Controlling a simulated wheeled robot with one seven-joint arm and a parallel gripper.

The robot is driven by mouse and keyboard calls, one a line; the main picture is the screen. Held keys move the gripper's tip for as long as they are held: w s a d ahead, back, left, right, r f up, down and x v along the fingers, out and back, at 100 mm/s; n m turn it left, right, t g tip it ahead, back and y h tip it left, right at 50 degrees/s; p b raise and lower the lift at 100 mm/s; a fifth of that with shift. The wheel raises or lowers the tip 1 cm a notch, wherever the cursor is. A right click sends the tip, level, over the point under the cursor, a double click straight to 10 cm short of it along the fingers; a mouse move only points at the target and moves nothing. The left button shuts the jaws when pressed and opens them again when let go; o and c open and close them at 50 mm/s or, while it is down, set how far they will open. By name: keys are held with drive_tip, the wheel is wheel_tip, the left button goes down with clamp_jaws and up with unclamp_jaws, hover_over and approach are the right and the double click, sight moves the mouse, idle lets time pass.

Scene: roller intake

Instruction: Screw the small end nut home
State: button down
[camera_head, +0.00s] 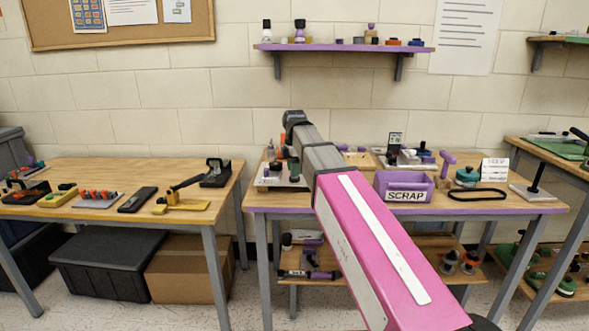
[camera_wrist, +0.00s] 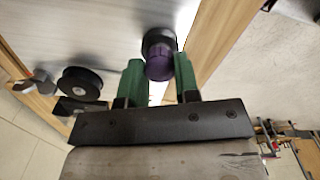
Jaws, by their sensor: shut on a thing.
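In the wrist view my gripper (camera_wrist: 160,76) has two green fingers, one on each side of a small purple round piece, which looks like the end nut (camera_wrist: 158,68). The fingers are shut on it. Just beyond the nut, and in line with it, is a black cylindrical part (camera_wrist: 157,38). The nut appears to meet this part, but I cannot tell how far it is threaded on. In the head view my arm reaches to the left end of the purple-edged bench (camera_head: 400,211), and the nut cannot be made out there.
In the wrist view a black roller-like disc (camera_wrist: 82,84) lies left of my fingers on a pale plate. In the head view the purple SCRAP bin (camera_head: 404,182), a black belt loop (camera_head: 477,195) and a post on a base (camera_head: 534,190) stand right of my arm.

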drive_tip(key=shift+m, duration=0.8)
drive_tip(key=shift+m, duration=0.9)
drive_tip(key=shift+m, duration=0.9)
drive_tip(key=shift+m, duration=0.9)
drive_tip(key=shift+m, duration=0.9)
